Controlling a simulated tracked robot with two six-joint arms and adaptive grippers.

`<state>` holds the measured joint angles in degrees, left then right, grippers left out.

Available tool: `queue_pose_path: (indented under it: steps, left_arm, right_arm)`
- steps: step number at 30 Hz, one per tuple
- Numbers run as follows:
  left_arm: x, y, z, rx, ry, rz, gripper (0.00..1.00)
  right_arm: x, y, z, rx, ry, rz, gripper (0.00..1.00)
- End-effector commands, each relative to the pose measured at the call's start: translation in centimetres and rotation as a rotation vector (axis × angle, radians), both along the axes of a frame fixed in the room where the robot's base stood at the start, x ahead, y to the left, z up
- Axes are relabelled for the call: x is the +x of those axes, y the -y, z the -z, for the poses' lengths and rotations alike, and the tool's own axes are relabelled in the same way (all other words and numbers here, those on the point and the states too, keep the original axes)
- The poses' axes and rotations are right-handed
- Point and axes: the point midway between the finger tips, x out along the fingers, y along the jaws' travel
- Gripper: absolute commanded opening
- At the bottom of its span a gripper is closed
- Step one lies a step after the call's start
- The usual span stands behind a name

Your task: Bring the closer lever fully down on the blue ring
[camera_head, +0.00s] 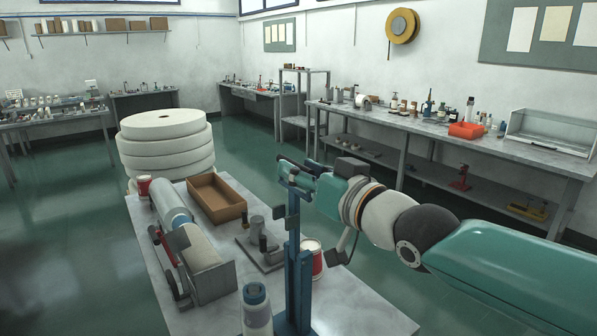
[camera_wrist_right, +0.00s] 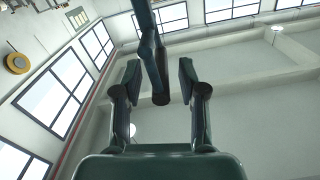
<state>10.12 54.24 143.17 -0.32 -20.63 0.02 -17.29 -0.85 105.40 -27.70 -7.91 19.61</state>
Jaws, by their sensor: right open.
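The closer shows as a blue upright stand (camera_head: 295,262) at the front of the table. My right gripper (camera_head: 292,172) reaches in from the right, level with the stand's top. In the right wrist view a dark blue lever (camera_wrist_right: 152,50) comes down from the top edge, its rounded end between the two fingers of my right gripper (camera_wrist_right: 160,92). The fingers are apart, with a visible gap on each side of the lever. In the head view my gripper and the stand overlap, so the lever is hard to make out there. I cannot make out the blue ring. My left gripper is not in view.
The table (camera_head: 362,306) also holds a brown open box (camera_head: 217,199), a grey roller machine (camera_head: 203,262), a red and white cup (camera_head: 312,262) and a pale bottle (camera_head: 257,312). Stacked white rolls (camera_head: 165,150) stand behind. A long bench (camera_head: 460,150) runs along the right wall.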

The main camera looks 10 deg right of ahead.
Motion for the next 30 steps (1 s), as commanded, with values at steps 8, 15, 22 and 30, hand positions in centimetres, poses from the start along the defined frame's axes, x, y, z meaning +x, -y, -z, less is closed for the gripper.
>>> queue_pose_path:
  steps: [8, 15, 22, 30]
  left_arm:
    - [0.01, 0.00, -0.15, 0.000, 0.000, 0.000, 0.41]
    - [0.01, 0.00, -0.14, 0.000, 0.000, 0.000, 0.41]
    - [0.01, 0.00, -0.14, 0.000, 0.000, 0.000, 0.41]
    - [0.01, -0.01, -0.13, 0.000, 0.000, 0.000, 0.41]
  right_arm:
    - [1.18, -0.46, -0.03, 0.000, 0.001, 0.000, 0.41]
    - [1.15, -0.43, -0.03, 0.000, 0.001, 0.001, 0.33]
    - [1.14, -0.41, -0.03, -0.001, 0.001, 0.001, 0.00]
    - [1.14, -0.39, -0.01, 0.000, 0.001, 0.001, 0.00]
